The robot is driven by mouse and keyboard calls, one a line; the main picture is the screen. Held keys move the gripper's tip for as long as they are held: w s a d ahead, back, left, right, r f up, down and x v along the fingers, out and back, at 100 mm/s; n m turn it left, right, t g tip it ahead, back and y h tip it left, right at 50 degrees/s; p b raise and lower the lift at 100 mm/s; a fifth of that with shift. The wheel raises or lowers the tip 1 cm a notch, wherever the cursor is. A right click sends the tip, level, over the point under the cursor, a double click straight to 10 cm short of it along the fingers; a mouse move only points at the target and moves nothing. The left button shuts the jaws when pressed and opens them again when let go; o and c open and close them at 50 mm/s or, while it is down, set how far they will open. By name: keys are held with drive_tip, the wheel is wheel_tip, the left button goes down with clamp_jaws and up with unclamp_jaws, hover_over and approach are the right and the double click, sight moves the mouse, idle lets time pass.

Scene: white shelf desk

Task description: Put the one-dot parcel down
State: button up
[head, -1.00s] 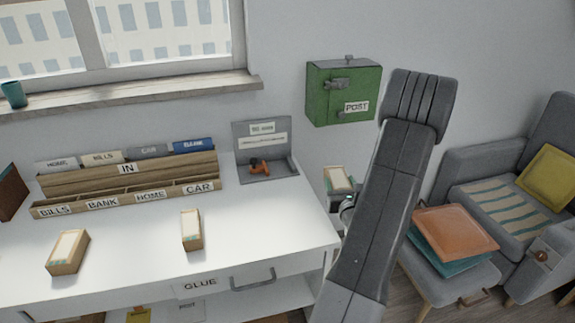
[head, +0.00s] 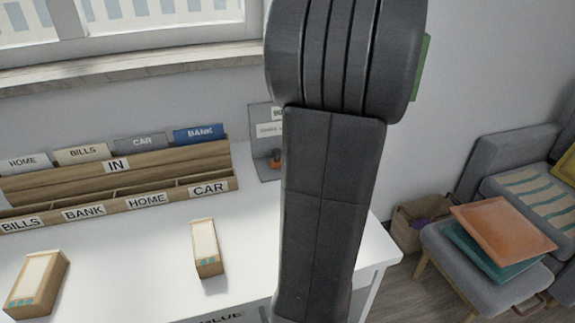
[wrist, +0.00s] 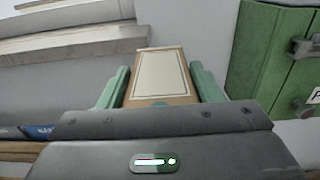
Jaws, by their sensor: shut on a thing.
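In the wrist view, my gripper (wrist: 162,82) has its two green fingers shut on the sides of a tan parcel (wrist: 160,62) with a white label. The edge of a teal mark shows at the parcel's near end; the rest of its dots are hidden by the gripper body. In the head view my arm hides both gripper and held parcel. Two other parcels lie on the white desk (head: 130,265): a left one (head: 36,286) and a middle one (head: 206,248), both with teal dots at the near end.
A wooden IN sorter (head: 120,195) with labelled slots and cards stands at the desk's back left. A green post box (wrist: 275,60) is on the wall, right of my gripper. A stool with cushions (head: 503,232) and a basket (head: 418,222) stand right of the desk.

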wheel_tip(320, 180, down, 27)
drive_tip(key=b, duration=0.8)
drive_tip(key=shift+f, duration=0.2)
drive_tip(key=shift+f+b, duration=0.2)
drive_tip(key=shift+b, duration=0.15)
drive_tip(key=o, duration=1.2)
drive_tip(key=shift+r, duration=0.1)
drive_tip(key=shift+r, duration=0.1)
drive_tip(key=v, duration=1.2)
drive_tip(key=shift+p, duration=0.4)
drive_tip(key=shift+w+a, duration=0.1)
